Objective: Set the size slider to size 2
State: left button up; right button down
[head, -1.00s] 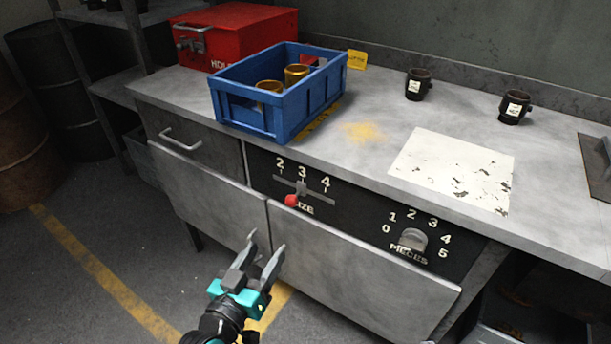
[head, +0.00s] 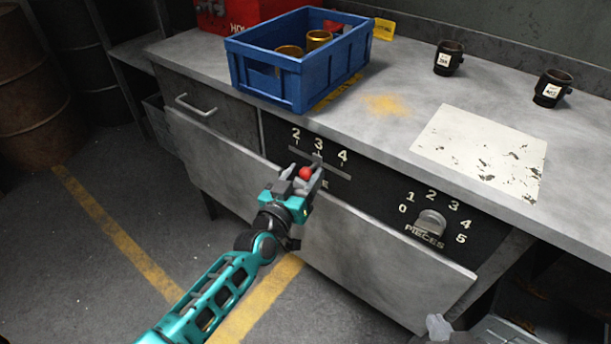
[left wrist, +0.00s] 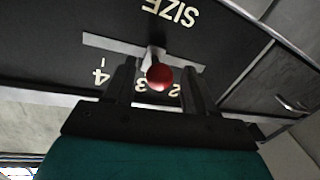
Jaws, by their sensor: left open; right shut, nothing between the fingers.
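The size slider has a red ball knob (head: 306,173) on a stem in a grey horizontal slot (head: 338,171), under the numbers 2, 3 and 4 on the black panel. The knob stands by the 3. My left gripper (head: 304,180) is open, with one finger on each side of the knob. In the left wrist view, which shows the panel upside down, the red knob (left wrist: 159,77) lies between the two fingers, with small gaps beside it. My right gripper (head: 438,325) shows only as a small grey tip at the bottom edge; it is shut and empty.
A pieces dial (head: 431,222) is on the same panel, to the right. A blue crate (head: 270,83) with brass-coloured cups stands on the bench above. Two dark cups (head: 448,58) (head: 552,88) and a worn white sheet (head: 480,150) are on the bench top.

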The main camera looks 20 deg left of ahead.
pick_arm(q)
jog(key=shift+w+d, duration=0.15)
jog(key=shift+w, duration=0.4)
grip_shut()
dwell(0.4)
